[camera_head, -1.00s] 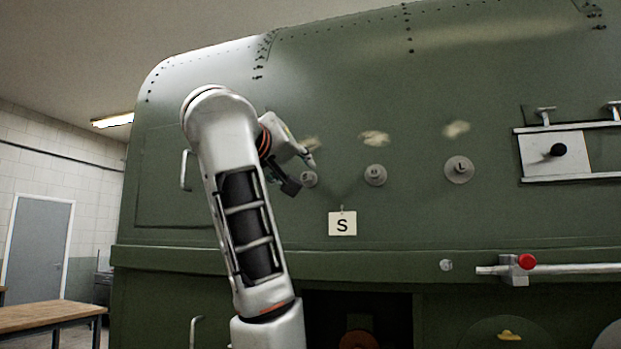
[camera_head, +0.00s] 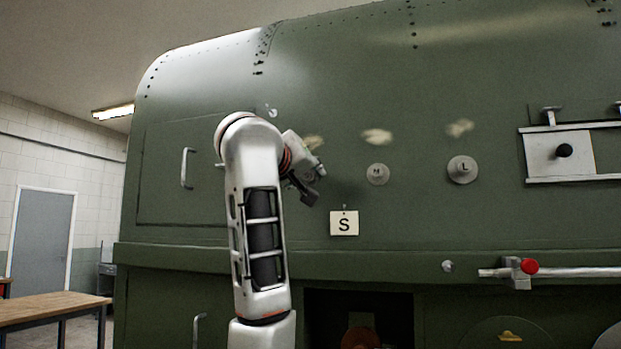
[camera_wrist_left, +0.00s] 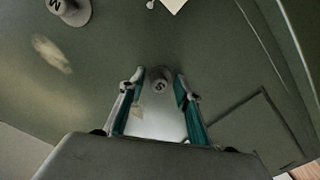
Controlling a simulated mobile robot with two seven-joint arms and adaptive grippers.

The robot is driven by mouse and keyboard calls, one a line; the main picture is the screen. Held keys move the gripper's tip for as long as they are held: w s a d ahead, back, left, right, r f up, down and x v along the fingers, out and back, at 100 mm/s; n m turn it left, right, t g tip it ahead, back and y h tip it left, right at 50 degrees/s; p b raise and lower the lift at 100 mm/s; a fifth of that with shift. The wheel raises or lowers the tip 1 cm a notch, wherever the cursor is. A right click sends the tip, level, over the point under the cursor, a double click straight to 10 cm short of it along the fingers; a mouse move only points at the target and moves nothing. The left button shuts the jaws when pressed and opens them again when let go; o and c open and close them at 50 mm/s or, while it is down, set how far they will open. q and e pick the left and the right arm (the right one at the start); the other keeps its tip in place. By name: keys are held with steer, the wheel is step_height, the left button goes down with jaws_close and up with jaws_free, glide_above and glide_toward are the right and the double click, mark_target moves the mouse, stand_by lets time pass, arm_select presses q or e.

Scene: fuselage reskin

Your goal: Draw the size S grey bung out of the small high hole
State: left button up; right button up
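The small grey S bung (camera_wrist_left: 159,80) shows in the left wrist view, seated in the green fuselage panel, its letter facing the camera. My left gripper (camera_wrist_left: 158,82) is open, with one teal-padded finger on each side of the bung. I see no clear contact, and the fingertips' exact depth relative to the bung is hard to tell. In the head view my left gripper (camera_head: 312,183) is in front of the panel and hides the S bung. My right gripper is in neither view.
To the right on the panel are the M bung (camera_head: 378,174) and larger L bung (camera_head: 462,169). A white S card (camera_head: 344,223) hangs below. A door handle (camera_head: 185,168) is on the left, and a rail with a red knob (camera_head: 529,266) at lower right.

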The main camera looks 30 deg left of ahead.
mark_target(307, 176)
arm_select(q)
jaws_close()
steer(key=shift+s, duration=0.25)
steer(key=shift+s+d, duration=0.15)
steer(key=shift+s, duration=0.1)
steer(key=shift+b+v, duration=0.6)
steer(key=shift+v, duration=0.2)
steer(key=shift+s, duration=0.35)
steer(key=shift+b+v, duration=0.55)
steer(key=shift+v, duration=0.9)
